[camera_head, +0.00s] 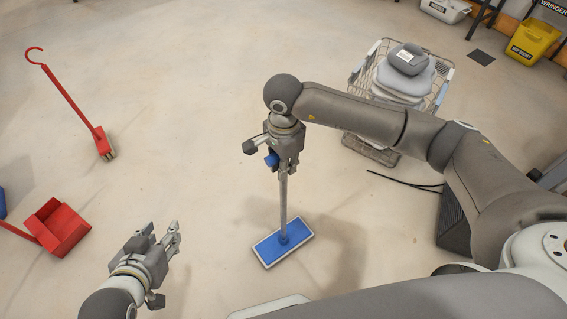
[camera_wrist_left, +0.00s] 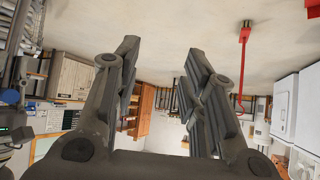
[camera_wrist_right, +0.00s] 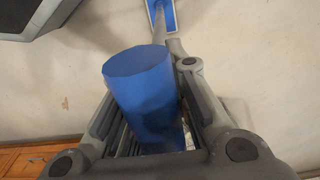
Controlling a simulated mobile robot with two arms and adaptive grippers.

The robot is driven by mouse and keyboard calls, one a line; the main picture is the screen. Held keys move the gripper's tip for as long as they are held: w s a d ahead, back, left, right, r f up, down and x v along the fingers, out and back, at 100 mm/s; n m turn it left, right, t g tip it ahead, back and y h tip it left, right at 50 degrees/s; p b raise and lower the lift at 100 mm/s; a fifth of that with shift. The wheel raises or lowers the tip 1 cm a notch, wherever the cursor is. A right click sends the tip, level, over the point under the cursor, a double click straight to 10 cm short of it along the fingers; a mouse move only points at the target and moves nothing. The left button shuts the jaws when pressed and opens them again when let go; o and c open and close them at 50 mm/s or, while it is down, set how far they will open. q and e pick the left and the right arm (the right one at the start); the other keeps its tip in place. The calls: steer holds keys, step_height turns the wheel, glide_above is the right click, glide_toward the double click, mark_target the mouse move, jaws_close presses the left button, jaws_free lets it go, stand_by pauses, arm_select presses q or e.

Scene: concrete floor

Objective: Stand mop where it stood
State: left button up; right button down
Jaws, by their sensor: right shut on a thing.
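The mop has a flat blue head with a pale rim (camera_head: 283,243), a grey pole (camera_head: 283,200) and a blue grip end (camera_head: 272,159). In the head view it stands near upright, its head at floor level; I cannot tell whether it touches the floor. My right gripper (camera_head: 284,163) is shut on the mop near the top of its pole. In the right wrist view the blue grip (camera_wrist_right: 143,95) fills the space between the fingers, with the mop head (camera_wrist_right: 162,14) beyond. My left gripper (camera_head: 172,238) is empty and its fingers stand apart in the left wrist view (camera_wrist_left: 158,85).
A red broom (camera_head: 75,105) and red dustpan (camera_head: 58,230) are at the left. A wire cart (camera_head: 375,75) with grey items stands behind my right arm. A yellow bucket (camera_head: 533,40) is at the far right. Floor around the mop head is mostly clear.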

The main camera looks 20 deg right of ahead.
arm_select(q)
steer(key=shift+w+d+r+t, duration=0.25)
steer(key=shift+w+r+t, duration=0.15)
steer(key=shift+w+r, duration=0.15)
steer(key=shift+w+d+r, duration=0.1)
steer(key=shift+w, duration=0.05)
stand_by(0.4)
